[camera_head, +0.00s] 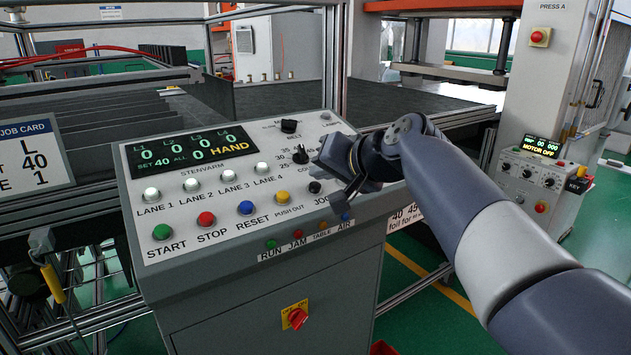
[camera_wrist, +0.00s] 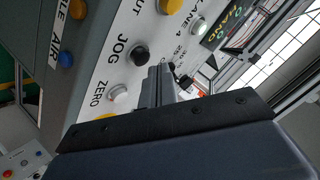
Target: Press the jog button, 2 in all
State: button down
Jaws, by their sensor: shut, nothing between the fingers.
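The jog button is a black round button (camera_head: 315,187) above the JOG label, on the right part of the sloped grey panel (camera_head: 215,245). In the wrist view the black jog button (camera_wrist: 139,54) shows beside its label, just above and left of my fingertips. My gripper (camera_head: 340,201) is over the panel's right edge, shut and empty. In the wrist view its fingers (camera_wrist: 160,74) are together. The button looks uncovered and apart from the fingers, but the exact gap cannot be told. The panel display (camera_head: 192,147) reads HAND, SET 40, with zeros for the lanes and ALL.
Near the jog button are a yellow PUSH OUT button (camera_head: 282,197), a white ZERO button (camera_wrist: 118,92) and a black knob (camera_head: 300,155). A red switch (camera_head: 295,317) is on the cabinet front. A second control box (camera_head: 540,185) and a press stand right.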

jog(key=shift+r, duration=0.1)
jog(key=r+p, duration=0.2)
jog(key=r, duration=0.1)
jog(key=s+r+p, duration=0.1)
jog(key=shift+s+d+r, duration=0.1)
jog(key=shift+d+r, duration=0.2)
jog(key=shift+d, duration=0.1)
dwell(0.7)
